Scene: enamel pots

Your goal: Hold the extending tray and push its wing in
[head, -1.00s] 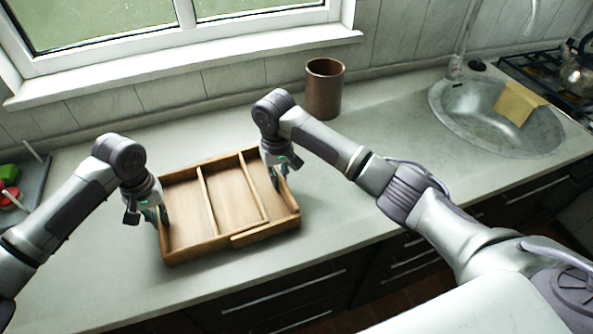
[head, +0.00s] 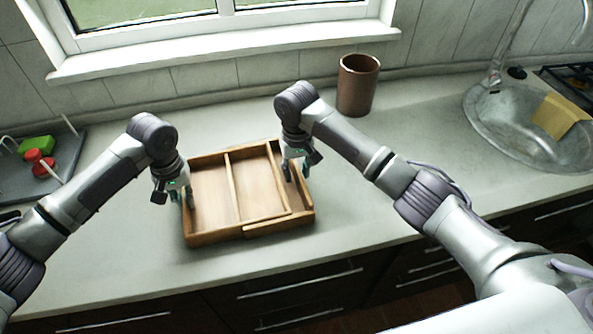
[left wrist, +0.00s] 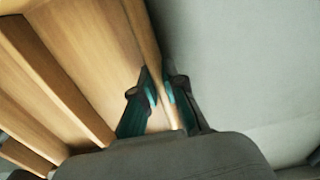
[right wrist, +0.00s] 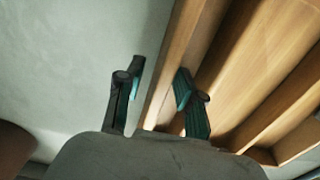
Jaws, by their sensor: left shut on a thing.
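The wooden extending tray (head: 213,238) lies on the counter with long dividers inside. Its wing (head: 281,224) is the right-hand section, its front board overlapping the tray's front, with a narrow gap between the right divider and the wing's outer wall. My left gripper (head: 183,200) is shut on the tray's left wall; the left wrist view shows the wall (left wrist: 146,40) between the fingers. My right gripper (head: 296,172) is at the wing's outer wall. In the right wrist view its fingers (right wrist: 159,84) stand apart astride that wall (right wrist: 182,52), with clear space on the counter side.
A brown cup (head: 358,86) stands behind the tray to the right. A sink (head: 500,120) with a yellow cloth (head: 556,115) is at the far right. A grey tray (head: 62,160) with red and green things is at left. The counter in front is clear.

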